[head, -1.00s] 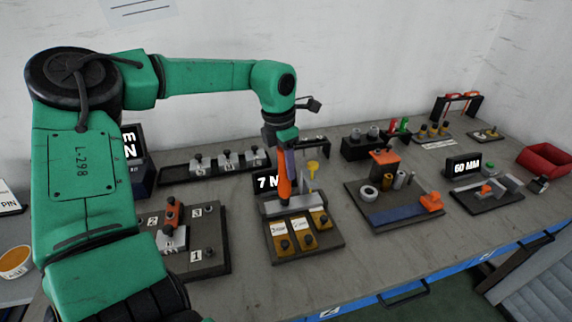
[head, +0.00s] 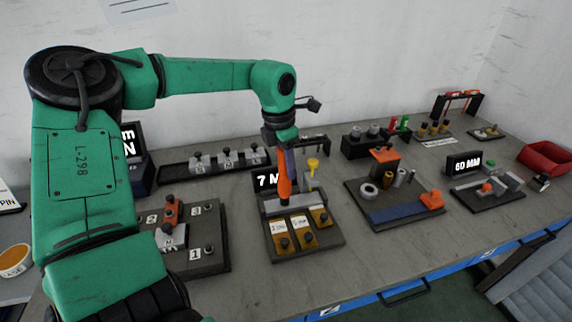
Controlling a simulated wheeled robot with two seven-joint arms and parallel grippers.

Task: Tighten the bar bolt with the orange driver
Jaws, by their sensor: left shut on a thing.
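My left gripper (head: 284,147) comes down over the middle fixture and is shut on the orange driver (head: 285,178). The driver is upright, its lower end at the grey bar (head: 293,205) along the back of the dark base (head: 310,250). The bar bolt is hidden behind or under the driver's tip; I cannot tell whether they touch. Three brass-coloured plates with black knobs, one of them this plate (head: 303,232), sit in front of the bar. My right gripper is not in view.
A display reading "7 M" (head: 266,181) stands behind the fixture, with a yellow-topped part (head: 312,166) beside it. A numbered fixture (head: 212,262) is to the left. A board with a blue strip (head: 400,213) is to the right. Bare bench lies between them.

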